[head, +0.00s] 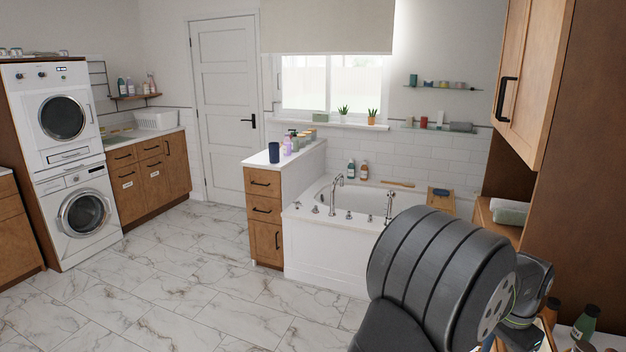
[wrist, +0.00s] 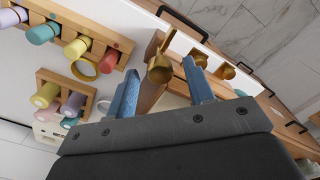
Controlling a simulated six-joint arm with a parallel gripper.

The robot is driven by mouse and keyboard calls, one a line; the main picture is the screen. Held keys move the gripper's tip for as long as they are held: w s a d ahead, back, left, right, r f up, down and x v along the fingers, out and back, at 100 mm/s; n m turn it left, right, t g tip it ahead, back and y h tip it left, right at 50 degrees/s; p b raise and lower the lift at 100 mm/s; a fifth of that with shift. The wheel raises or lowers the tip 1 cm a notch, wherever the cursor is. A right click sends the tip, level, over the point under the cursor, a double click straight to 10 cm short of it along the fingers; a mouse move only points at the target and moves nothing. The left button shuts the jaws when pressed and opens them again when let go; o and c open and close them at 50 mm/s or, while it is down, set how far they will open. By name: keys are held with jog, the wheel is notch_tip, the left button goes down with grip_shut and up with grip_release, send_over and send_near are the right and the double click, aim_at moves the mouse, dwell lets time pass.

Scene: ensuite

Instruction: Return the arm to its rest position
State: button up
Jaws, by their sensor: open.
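My gripper (wrist: 160,75) shows in the wrist view with its two blue fingers spread apart. It is open, and nothing is visibly clamped between the fingers. A brass scoop-like piece (wrist: 160,66) shows beyond and between the fingertips, by a wooden rack (wrist: 152,46); I cannot tell how far it is from them. In the head view my grey arm (head: 440,275) fills the lower right, and my gripper cannot be made out there.
In the wrist view, wooden racks (wrist: 68,17) with coloured cups lie on a white counter (wrist: 130,18). In the head view a tall wooden cabinet (head: 575,150) stands close at right, with bottles (head: 585,322) below it. A bathtub (head: 330,250) lies beyond my arm. The marble floor (head: 190,270) is clear.

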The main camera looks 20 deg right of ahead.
notch_tip(320, 180, up, 18)
notch_tip(320, 180, down, 18)
jog(key=shift+r, duration=0.2)
jog(key=shift+f, duration=0.25)
jog(key=shift+m, duration=0.5)
notch_tip(320, 180, up, 18)
jog(key=n, duration=1.1)
jog(key=shift+f+n, duration=0.2)
jog(key=shift+n, duration=0.2)
